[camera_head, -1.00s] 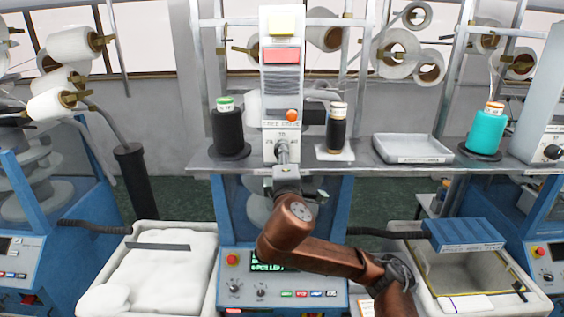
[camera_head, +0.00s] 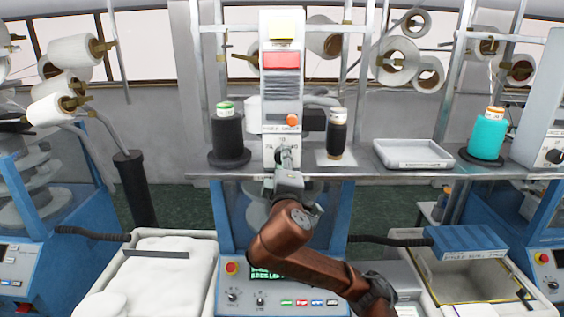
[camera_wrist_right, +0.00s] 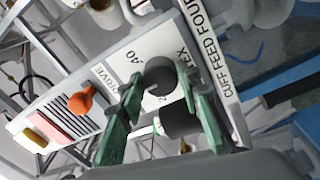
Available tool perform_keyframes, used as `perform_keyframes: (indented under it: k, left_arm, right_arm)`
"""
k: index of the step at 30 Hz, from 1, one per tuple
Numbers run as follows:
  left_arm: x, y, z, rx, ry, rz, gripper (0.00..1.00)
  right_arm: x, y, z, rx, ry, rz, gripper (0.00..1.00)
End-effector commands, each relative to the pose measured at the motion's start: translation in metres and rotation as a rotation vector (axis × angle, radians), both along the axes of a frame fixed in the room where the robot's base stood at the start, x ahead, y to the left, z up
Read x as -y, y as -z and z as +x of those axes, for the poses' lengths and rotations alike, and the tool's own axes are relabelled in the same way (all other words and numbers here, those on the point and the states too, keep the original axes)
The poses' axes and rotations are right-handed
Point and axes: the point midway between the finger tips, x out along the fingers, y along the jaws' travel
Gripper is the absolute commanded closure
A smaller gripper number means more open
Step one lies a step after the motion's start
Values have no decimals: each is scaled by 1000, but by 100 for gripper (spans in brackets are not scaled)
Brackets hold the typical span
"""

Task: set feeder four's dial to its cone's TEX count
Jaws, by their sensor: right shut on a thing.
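Feeder four's panel (camera_head: 282,90) stands upright at the middle of the shelf; the right wrist view reads "CUFF FEED FOUR" on its edge (camera_wrist_right: 218,62). Its grey round dial (camera_wrist_right: 160,75) sits beside the printed "TEX", with a "40" mark in sight; the pointer setting cannot be made out. My right gripper (camera_head: 286,158) is at the dial, its green fingers (camera_wrist_right: 163,84) shut on the knob from both sides. My left gripper is out of view.
An orange knob (camera_head: 292,119) sticks out above the dial. A grey tray (camera_head: 413,155) and a teal cone (camera_head: 488,136) stand further right on the shelf (camera_head: 365,172). Below are a control panel with buttons (camera_head: 302,303) and bins on both sides.

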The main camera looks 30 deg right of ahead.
Motion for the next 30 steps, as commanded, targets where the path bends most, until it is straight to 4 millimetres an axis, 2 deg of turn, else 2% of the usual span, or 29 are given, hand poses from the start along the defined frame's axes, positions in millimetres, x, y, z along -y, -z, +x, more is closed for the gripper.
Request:
perform_keyframes:
  k: [2, 3, 9, 20, 30]
  left_arm:
    - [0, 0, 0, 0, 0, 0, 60]
    - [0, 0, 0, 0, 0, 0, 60]
    - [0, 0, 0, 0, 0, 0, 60]
    - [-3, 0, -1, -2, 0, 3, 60]
    - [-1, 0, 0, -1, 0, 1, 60]
  right_arm:
    - [0, 2, 1, -5, 0, 1, 93]
    - [0, 2, 1, -5, 0, 1, 66]
    - [0, 1, 0, -4, -1, 0, 52]
    - [-3, 0, -4, 0, -2, -1, 51]
    - [-29, 5, -48, 0, -4, 0, 51]
